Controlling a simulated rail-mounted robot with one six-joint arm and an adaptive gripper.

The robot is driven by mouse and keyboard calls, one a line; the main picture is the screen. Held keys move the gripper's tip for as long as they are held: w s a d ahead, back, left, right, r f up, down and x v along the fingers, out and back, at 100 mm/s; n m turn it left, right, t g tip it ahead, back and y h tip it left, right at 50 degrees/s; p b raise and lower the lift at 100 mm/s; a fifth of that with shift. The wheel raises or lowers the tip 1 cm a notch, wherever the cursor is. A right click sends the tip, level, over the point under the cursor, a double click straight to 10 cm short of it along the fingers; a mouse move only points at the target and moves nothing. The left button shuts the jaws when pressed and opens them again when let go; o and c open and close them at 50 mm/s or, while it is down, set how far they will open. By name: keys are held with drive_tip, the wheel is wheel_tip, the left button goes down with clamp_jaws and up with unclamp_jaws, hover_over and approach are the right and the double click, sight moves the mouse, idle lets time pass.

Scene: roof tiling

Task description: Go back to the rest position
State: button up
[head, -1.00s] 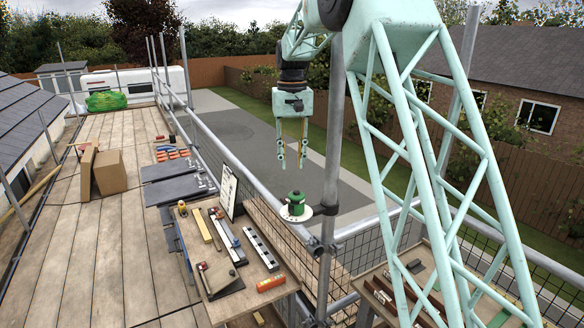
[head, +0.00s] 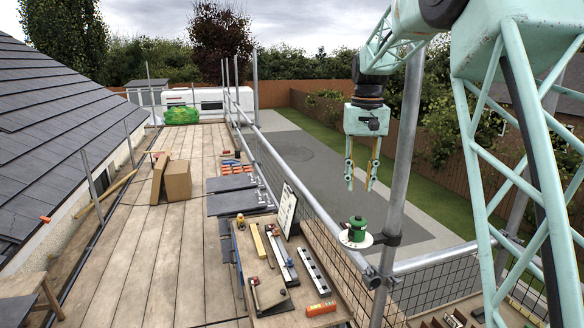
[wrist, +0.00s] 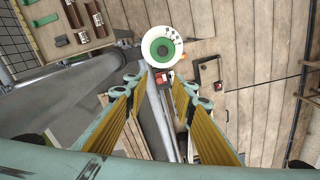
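My gripper (head: 361,186) hangs from my pale green arm, pointing down, in the upper right of the head view. Its two fingers stand apart with nothing between them. It is above the green-topped round fitting (head: 357,229) on a white disc, which is clamped to the scaffold pole, and clear of it. In the wrist view the yellow-padded fingers of my gripper (wrist: 160,92) are spread, and the white disc with its green centre (wrist: 163,46) shows beyond them.
A workbench (head: 262,303) with tools, wood strips and an orange item stands on the plank deck (head: 120,240). Scaffold rails and a vertical pole (head: 400,160) are close to my arm. Cardboard boxes (head: 177,181) and dark slates (head: 232,203) lie further back. The deck's middle is clear.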

drive_tip(key=s+r+t+b, duration=0.15)
drive_tip(key=s+b, duration=0.25)
drive_tip(key=s, duration=1.1)
drive_tip(key=s+r+b, duration=0.3)
drive_tip(key=s, duration=1.2)
drive_tip(key=s+f+b, duration=0.2)
drive_tip(key=s+f, duration=0.3)
drive_tip(key=s, duration=0.4)
drive_tip(key=s+f+t+b, duration=0.1)
drive_tip(key=s+f+b, duration=0.2)
drive_tip(key=s, duration=0.7)
drive_tip(key=s+f+n+t+b, duration=0.1)
drive_tip(key=s+f+b, duration=0.1)
drive_tip(key=s+f, duration=0.5)
drive_tip(key=s, duration=0.2)
drive_tip(key=shift+s+a, duration=0.35)
drive_tip(key=shift+a, duration=0.05)
drive_tip(key=shift+c, duration=0.5)
